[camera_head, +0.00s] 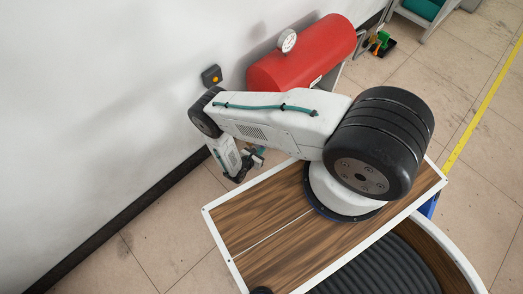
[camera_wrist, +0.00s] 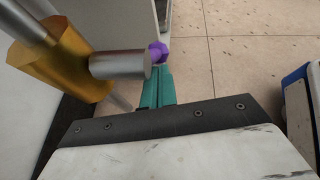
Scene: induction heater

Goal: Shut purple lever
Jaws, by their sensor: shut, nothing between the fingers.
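The purple lever shows as a small faceted purple knob (camera_wrist: 158,52) in the wrist view, close to the end of a grey metal cylinder (camera_wrist: 118,66). The cylinder sticks out of a brass-yellow fitting (camera_wrist: 55,65). My gripper (camera_wrist: 157,78) has teal fingers, which look shut and empty. Their tips are just below the knob in the picture; I cannot tell whether they touch it. In the head view my gripper (camera_head: 257,154) hangs low beside the wall, under the red tank (camera_head: 305,55). The purple lever cannot be made out in the head view.
A pressure gauge (camera_head: 288,41) sits on the red tank. A small box with a yellow button (camera_head: 212,75) is on the white wall, left of the tank. Black bins with coloured items (camera_head: 379,42) stand at the back. Open tiled floor (camera_head: 455,75) lies to the right.

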